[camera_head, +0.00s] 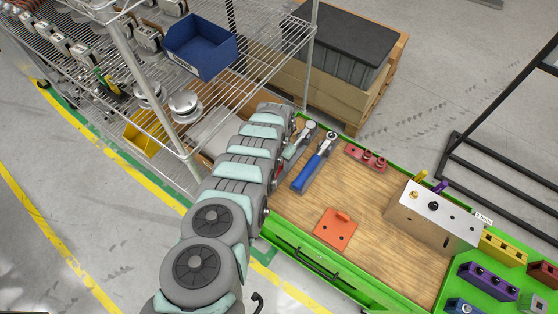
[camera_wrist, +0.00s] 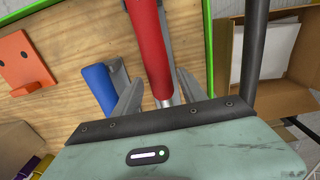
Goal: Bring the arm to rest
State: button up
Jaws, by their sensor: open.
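My gripper (camera_wrist: 160,92) is open in the wrist view, with its grey fingers on either side of a red-handled tool (camera_wrist: 150,45). I cannot tell whether they touch the handle. In the head view my arm reaches over the left edge of the wooden bench top (camera_head: 385,262) and hides most of this tool; a ratchet head (camera_head: 310,126) shows beyond the arm. A blue-handled ratchet (camera_head: 312,168) lies just right of it, and its blue handle also shows in the wrist view (camera_wrist: 101,88).
An orange bracket (camera_head: 336,227) and a red bracket (camera_head: 367,158) lie on the bench. A metal block with holes (camera_head: 432,216) stands at the right, near coloured blocks (camera_head: 487,281). A wire rack (camera_head: 150,100) stands close to the left of my arm.

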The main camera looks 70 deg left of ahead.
aim_at(279, 163)
notch_tip(279, 163, down, 4)
jog(key=shift+r+b, duration=0.1)
jog(key=shift+b, duration=1.05)
jog(key=shift+r, duration=0.1)
grip_shut()
dwell(0.3)
jog(key=shift+r, duration=0.1)
notch_tip(279, 163, up, 7)
jog(key=p, duration=0.7)
dwell(0.5)
